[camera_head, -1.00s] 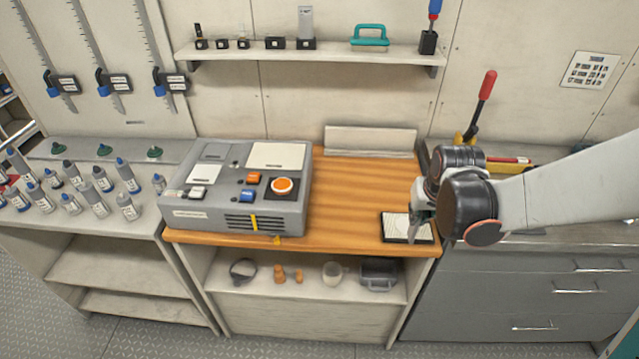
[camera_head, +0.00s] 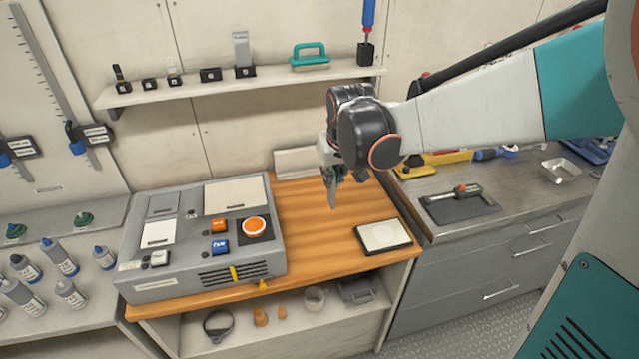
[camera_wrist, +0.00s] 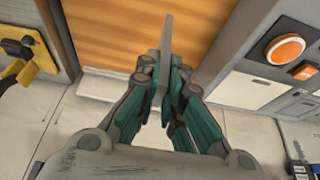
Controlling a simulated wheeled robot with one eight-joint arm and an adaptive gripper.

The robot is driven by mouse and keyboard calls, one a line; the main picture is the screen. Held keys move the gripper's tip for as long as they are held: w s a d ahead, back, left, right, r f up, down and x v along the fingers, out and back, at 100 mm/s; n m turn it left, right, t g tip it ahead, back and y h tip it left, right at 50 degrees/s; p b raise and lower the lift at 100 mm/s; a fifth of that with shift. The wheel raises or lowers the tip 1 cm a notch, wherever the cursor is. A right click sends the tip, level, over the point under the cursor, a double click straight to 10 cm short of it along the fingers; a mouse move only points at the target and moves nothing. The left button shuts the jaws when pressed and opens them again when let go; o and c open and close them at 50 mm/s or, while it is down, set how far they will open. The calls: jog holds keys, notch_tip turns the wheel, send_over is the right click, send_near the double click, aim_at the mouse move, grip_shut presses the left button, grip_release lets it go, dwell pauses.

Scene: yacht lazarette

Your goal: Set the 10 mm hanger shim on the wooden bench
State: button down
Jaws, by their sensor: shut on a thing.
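My gripper (camera_head: 343,178) is shut on a thin grey flat strip, the shim (camera_head: 331,190), and holds it above the wooden bench (camera_head: 310,232). In the wrist view the shim (camera_wrist: 165,45) stands edge-on between the fingertips of my gripper (camera_wrist: 164,68) and juts out past them. The orange-brown bench top (camera_wrist: 115,40) lies beyond it, with a gap between. Any size mark on the shim cannot be read.
A grey control box (camera_head: 200,235) with orange and blue buttons covers the bench's left part. A white pad in a black frame (camera_head: 383,237) lies at its front right. A wall shelf (camera_head: 235,85) runs behind. The bench's middle is clear.

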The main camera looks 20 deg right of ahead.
notch_tip(320, 180, down, 14)
jog(key=b, duration=0.4)
jog(key=shift+r, duration=0.2)
jog(key=shift+f, duration=0.15)
jog(key=c, duration=1.7)
grip_release()
